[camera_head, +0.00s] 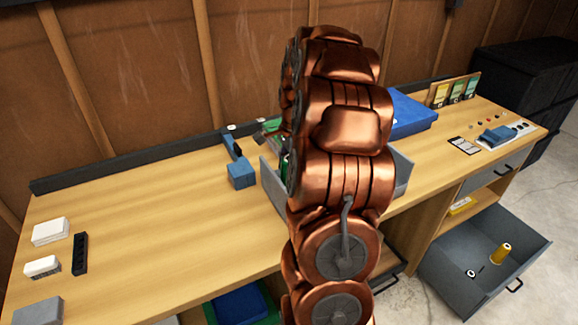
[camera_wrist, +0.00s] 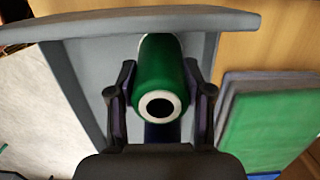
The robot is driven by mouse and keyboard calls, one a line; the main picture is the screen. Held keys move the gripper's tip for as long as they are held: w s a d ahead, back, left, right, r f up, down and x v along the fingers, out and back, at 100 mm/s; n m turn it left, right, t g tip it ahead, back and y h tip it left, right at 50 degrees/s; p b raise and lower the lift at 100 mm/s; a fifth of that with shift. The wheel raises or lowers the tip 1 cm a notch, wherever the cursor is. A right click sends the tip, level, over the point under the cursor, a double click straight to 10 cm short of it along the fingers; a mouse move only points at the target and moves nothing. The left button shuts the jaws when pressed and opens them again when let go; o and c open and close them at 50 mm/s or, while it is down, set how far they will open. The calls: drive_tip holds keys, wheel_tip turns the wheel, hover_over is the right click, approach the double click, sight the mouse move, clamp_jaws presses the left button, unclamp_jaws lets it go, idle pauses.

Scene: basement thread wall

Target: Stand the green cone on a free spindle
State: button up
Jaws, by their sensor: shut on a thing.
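The green cone (camera_wrist: 162,78) shows in the wrist view with a white rim and a dark round hole at the end facing the camera. My gripper (camera_wrist: 160,98) has one dark finger on each side of it and is shut on it. Behind the cone is a grey surface with a raised grey rim (camera_wrist: 130,22); I cannot tell whether the cone touches it. I cannot make out a free spindle clearly in either view.
An open grey drawer (camera_head: 515,275) at lower right holds a yellow spool (camera_head: 501,253). A grey bin (camera_head: 402,172) stands on the bench (camera_head: 150,215), partly behind my arm, near a blue box (camera_head: 412,112). A flat green thing (camera_wrist: 262,130) lies right of my gripper. The bench's left middle is clear.

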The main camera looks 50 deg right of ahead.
drive_tip(key=o, duration=1.3)
drive_tip(key=r, duration=0.4)
drive_tip(key=d+r, duration=0.1)
drive_tip(key=r, duration=0.6)
drive_tip(key=shift+s+d+r, duration=0.15)
drive_tip(key=shift+s+r, duration=0.1)
drive_tip(key=shift+r, duration=0.15)
